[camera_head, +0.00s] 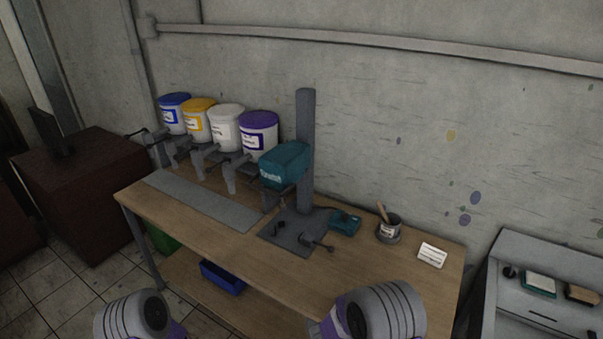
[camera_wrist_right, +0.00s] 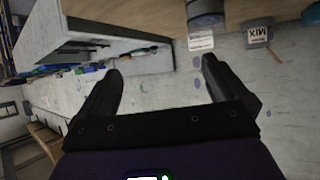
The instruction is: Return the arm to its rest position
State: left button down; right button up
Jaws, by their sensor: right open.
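My right gripper (camera_wrist_right: 160,82) shows in the right wrist view with its two dark fingers spread wide apart and nothing between them. In the head view only rounded grey and purple links of my two arms (camera_head: 383,312) (camera_head: 133,318) show at the bottom edge. Neither gripper is in the head view, so the left gripper is not seen. Both visible arm parts are in front of the wooden table (camera_head: 350,292).
Four lidded buckets, blue (camera_head: 174,113), yellow (camera_head: 198,119), white (camera_head: 226,126) and purple (camera_head: 259,134), stand at the back. A teal machine (camera_head: 284,164), a grey pot (camera_head: 389,230) and a white card (camera_head: 432,255) are on the table. A grey cabinet (camera_head: 540,262) stands right.

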jog(key=s+a+f+n+y, duration=0.2)
jog(key=s+f+n+y, duration=0.15)
jog(key=f, duration=0.25)
jog(key=s+a+f+n+y, duration=0.2)
jog(key=s+f+y, duration=0.25)
jog(key=f, duration=0.25)
jog(key=s+a+f+n+g+y, duration=0.1)
jog(key=s+a+n+g+y, duration=0.2)
jog(key=s, duration=0.4)
jog(key=s+a+f+g+y, duration=0.1)
jog(key=s+a+g+y, duration=0.2)
jog(key=s, duration=0.4)
pick_arm(q)
notch_tip(320, 180, down, 10)
jog(key=b, duration=1)
jog(key=shift+s, duration=0.45)
pick_arm(e)
jog(key=s+d+x, duration=0.1)
jog(key=x, duration=0.8)
jog(key=shift+f+n+t+y, duration=0.3)
jog(key=shift+f+n+t, duration=0.05)
jog(key=shift+f+t, duration=0.05)
pick_arm(q)
jog(key=shift+r, duration=0.15)
